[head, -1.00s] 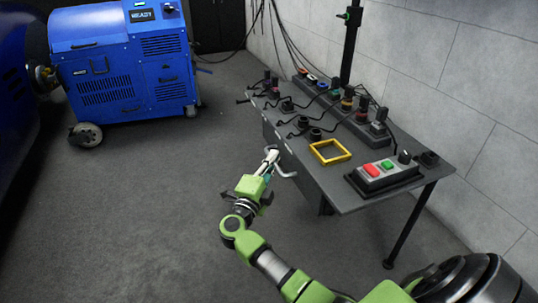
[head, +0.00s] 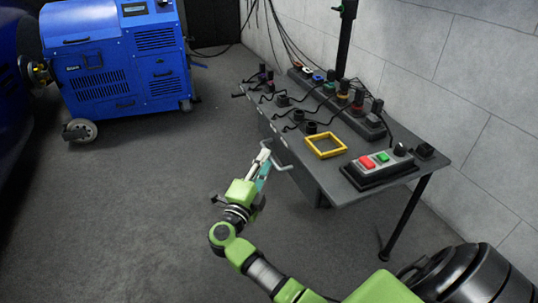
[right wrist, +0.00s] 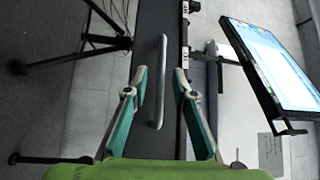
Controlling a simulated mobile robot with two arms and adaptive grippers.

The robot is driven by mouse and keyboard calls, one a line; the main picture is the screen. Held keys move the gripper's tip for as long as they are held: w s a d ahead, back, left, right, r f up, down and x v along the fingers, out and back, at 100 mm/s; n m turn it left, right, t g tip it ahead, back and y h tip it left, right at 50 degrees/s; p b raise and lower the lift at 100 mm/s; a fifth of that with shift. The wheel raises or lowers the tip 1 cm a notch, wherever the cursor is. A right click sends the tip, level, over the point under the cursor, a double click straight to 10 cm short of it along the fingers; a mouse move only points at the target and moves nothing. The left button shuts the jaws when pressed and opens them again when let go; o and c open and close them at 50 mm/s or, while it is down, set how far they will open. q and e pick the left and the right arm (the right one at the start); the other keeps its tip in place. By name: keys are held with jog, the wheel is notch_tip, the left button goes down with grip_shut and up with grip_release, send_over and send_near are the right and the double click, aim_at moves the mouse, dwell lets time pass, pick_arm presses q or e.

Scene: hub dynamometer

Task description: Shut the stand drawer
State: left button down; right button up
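The stand (head: 355,191) is a dark table with a grey top. Its drawer has a pale bar handle (head: 281,167) on the side facing my right gripper; how far the drawer stands out is hard to tell. My right gripper (head: 263,160) is at this handle. In the right wrist view my right gripper (right wrist: 160,82) is open, with its two teal-padded fingers apart. The handle (right wrist: 158,82) shows between the fingers in that picture, with a gap on each side. The dark drawer front (right wrist: 160,30) lies behind it. My left gripper is not in view.
On the stand top are a yellow square frame (head: 325,145), a control box with red and green buttons (head: 380,168), and several knobs and cables. A blue wheeled machine (head: 115,60) stands at the back left. The grey floor (head: 120,220) left of my arm is clear.

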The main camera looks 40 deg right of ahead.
jog(key=v, duration=0.8)
